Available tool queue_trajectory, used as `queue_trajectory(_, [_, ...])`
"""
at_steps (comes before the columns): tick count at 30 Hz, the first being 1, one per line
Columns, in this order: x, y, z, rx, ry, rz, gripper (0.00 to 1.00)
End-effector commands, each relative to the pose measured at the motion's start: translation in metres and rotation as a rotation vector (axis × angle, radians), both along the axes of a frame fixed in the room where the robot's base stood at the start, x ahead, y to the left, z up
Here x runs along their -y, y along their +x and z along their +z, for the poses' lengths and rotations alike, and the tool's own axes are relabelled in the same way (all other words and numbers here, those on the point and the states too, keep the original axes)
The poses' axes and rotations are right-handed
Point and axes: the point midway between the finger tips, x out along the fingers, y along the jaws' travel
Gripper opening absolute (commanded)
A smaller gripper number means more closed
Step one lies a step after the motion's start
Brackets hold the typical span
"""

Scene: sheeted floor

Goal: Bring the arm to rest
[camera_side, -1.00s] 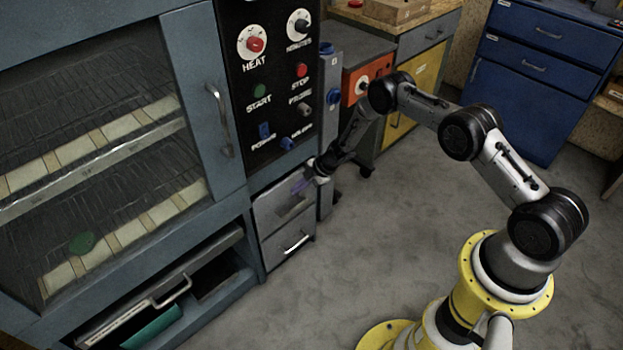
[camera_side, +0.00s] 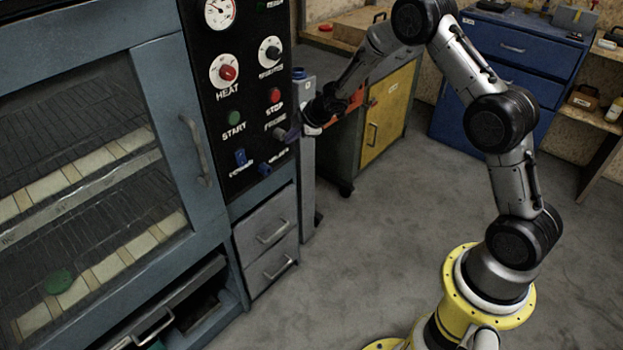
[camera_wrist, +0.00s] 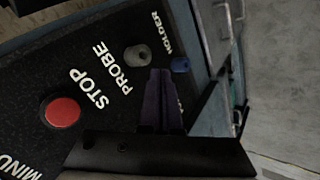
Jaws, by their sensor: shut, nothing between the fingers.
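My gripper (camera_side: 292,132) is raised in front of the black control panel, near its lower right edge, beside the probe knob. Its dark purple fingers are shut and empty. In the wrist view the shut fingers (camera_wrist: 161,102) point toward the panel (camera_wrist: 60,65), close to the grey probe knob (camera_wrist: 138,56) and the blue holder knob (camera_wrist: 180,65). The red stop button (camera_wrist: 62,112) shows to their left. I cannot tell whether the fingertips touch the panel. My arm is bent, with its elbow high above the yellow base.
The oven (camera_side: 160,75) with its glass door stands at left. Two grey drawers (camera_side: 268,240) sit below the panel. A workbench with a yellow door (camera_side: 388,110) and a blue cabinet (camera_side: 530,55) stand behind the arm. The grey floor (camera_side: 380,240) between is clear.

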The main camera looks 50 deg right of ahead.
Motion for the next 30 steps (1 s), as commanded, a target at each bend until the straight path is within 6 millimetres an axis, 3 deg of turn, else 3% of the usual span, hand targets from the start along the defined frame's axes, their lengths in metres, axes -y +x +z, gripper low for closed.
queue_trajectory(1, [0.002,-0.007,0.033,0.02,-0.005,-0.06,0.0])
queue_trajectory(6, [0.008,-0.048,0.115,0.047,0.013,-0.265,0.0])
queue_trajectory(11, [0.005,-0.105,0.175,0.056,0.069,-0.445,0.0])
queue_trajectory(15, [-0.005,-0.166,0.211,0.046,0.145,-0.583,0.0])
queue_trajectory(22, [-0.032,-0.276,0.237,-0.013,0.313,-0.765,0.0])
queue_trajectory(27, [-0.059,-0.353,0.233,-0.087,0.451,-0.848,0.0])
queue_trajectory(30, [-0.072,-0.386,0.226,-0.13,0.514,-0.872,0.0])
